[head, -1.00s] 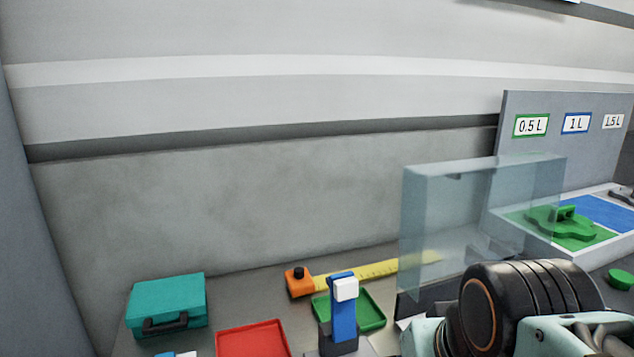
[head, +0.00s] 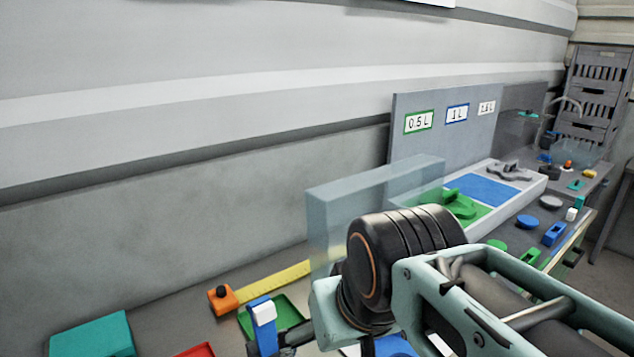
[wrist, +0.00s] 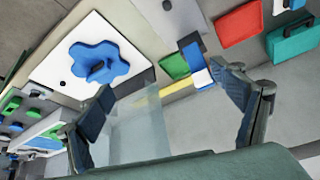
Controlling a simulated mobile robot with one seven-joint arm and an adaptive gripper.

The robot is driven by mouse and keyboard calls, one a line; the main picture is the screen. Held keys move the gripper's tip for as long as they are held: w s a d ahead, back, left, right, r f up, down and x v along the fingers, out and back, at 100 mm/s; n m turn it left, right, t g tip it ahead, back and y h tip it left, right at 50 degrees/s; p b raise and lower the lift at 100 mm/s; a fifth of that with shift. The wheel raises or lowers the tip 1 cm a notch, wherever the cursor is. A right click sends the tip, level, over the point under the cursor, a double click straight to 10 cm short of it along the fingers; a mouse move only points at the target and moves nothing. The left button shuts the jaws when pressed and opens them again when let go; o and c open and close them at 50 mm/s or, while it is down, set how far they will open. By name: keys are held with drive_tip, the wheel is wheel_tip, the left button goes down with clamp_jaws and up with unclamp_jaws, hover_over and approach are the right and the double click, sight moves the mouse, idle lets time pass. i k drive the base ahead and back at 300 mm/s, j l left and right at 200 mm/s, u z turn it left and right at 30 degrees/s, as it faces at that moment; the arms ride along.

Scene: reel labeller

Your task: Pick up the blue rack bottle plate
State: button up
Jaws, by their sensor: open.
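The blue bottle plate (wrist: 100,62) shows in the wrist view as a lobed, flower-shaped piece with a raised grip in its middle. It lies on a white panel (wrist: 62,78). In the head view only a bit of blue (head: 396,347) shows low in the picture, mostly covered by my arm. My gripper (wrist: 160,82) is open and empty in the wrist view, its two dark fingers wide apart. The plate is up and left of the gap between the fingers, not between them. The fingers are apart from it.
A clear guard (head: 345,205) stands beside my arm. A blue upright piece with a white top (head: 263,320), a green tray (head: 285,315), a yellow strip (head: 275,282) and a teal case (head: 92,338) are to its left. A green plate (head: 460,204) sits in a sectioned tray.

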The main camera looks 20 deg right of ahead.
sight(526, 222)
drive_tip(key=z, duration=1.75)
drive_tip(key=k+u, duration=0.2)
drive_tip(key=u, duration=0.2)
